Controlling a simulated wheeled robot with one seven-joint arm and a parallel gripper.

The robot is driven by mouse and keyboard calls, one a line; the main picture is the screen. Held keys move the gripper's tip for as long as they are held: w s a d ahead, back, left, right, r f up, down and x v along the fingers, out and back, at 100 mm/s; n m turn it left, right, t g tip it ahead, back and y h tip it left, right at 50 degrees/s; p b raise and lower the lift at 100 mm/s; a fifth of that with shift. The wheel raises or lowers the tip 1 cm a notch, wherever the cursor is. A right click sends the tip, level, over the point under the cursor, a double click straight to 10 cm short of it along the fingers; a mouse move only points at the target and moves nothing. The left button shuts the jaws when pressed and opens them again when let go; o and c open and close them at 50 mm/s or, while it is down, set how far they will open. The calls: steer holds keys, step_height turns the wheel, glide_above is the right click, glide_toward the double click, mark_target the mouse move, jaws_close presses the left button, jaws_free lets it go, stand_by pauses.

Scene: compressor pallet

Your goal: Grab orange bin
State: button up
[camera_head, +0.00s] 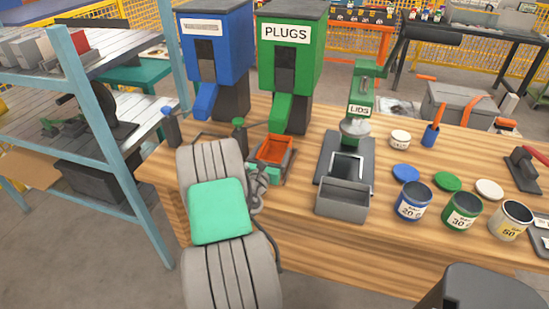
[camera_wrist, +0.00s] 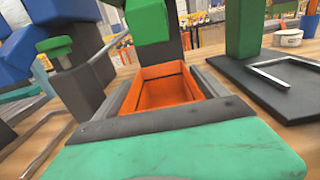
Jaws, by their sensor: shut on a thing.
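The orange bin (camera_head: 276,147) is a small open-topped box on the wooden bench, under the spout of the green PLUGS dispenser (camera_head: 290,70). In the wrist view the bin (camera_wrist: 158,92) is close up and looks empty inside. My gripper (camera_head: 271,158) is at the bin's near side. Its two dark fingers (camera_wrist: 167,88) lie along the left and right sides of the bin and are shut on it. The bin's near outer wall is hidden by my gripper. I cannot tell whether its bottom touches the bench.
A blue dispenser (camera_head: 215,50) stands left of the green one. Right of the bin are the LIDS press (camera_head: 358,105) with a grey tray (camera_head: 342,198), loose lids and several cans (camera_head: 412,202). A blue-framed shelf (camera_head: 115,150) is close on the left.

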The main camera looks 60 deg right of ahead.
steer(key=c, duration=0.4)
steer(key=shift+c, duration=0.5)
steer(key=shift+r, duration=0.15)
